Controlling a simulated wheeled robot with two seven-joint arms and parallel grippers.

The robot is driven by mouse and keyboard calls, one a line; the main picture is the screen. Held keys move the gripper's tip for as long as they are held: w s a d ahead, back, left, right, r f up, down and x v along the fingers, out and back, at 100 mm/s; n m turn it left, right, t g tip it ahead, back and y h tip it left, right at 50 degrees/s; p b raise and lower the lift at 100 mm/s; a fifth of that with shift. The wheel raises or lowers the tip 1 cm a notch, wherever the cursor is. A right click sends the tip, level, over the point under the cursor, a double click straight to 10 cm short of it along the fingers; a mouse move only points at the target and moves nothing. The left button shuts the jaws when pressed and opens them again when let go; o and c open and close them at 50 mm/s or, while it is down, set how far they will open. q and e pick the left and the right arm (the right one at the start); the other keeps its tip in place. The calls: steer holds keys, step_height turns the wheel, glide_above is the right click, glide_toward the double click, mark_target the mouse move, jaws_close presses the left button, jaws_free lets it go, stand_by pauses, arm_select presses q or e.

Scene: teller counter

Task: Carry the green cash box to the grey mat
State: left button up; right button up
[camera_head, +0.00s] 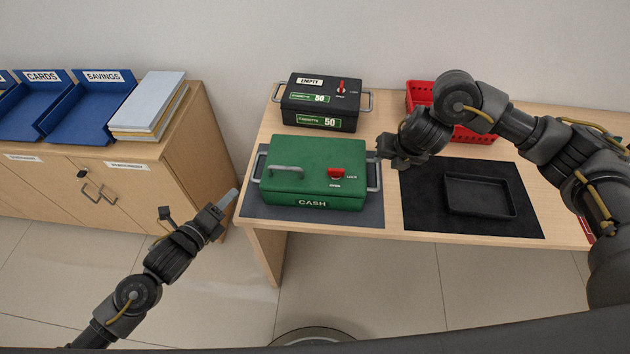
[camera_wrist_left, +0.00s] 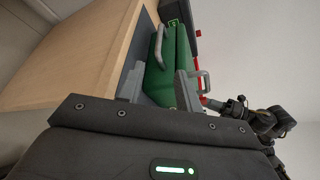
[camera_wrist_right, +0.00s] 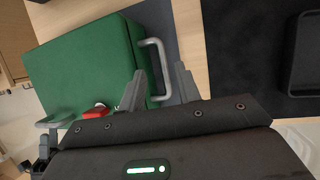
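The green cash box (camera_head: 316,170) stands upright on the grey mat (camera_head: 372,216), covering most of it. It has a grey handle at each side, a lid handle and a red lever on top. My left gripper (camera_head: 222,204) is open and empty, left of the box and clear of its left handle (camera_wrist_left: 157,45). My right gripper (camera_head: 386,160) is at the box's right side. In the right wrist view its fingers (camera_wrist_right: 158,90) are apart, with the right handle (camera_wrist_right: 153,43) at or just beyond the gap; contact cannot be told.
A black cassette box (camera_head: 320,103) marked EMPTY stands behind the cash box. A black mat (camera_head: 420,200) with a black tray (camera_head: 480,196) lies to the right, a red basket (camera_head: 420,95) behind it. A side cabinet (camera_head: 190,150) with blue trays (camera_head: 90,110) stands left.

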steer(key=shift+v, duration=1.85)
steer(key=shift+f, duration=0.1)
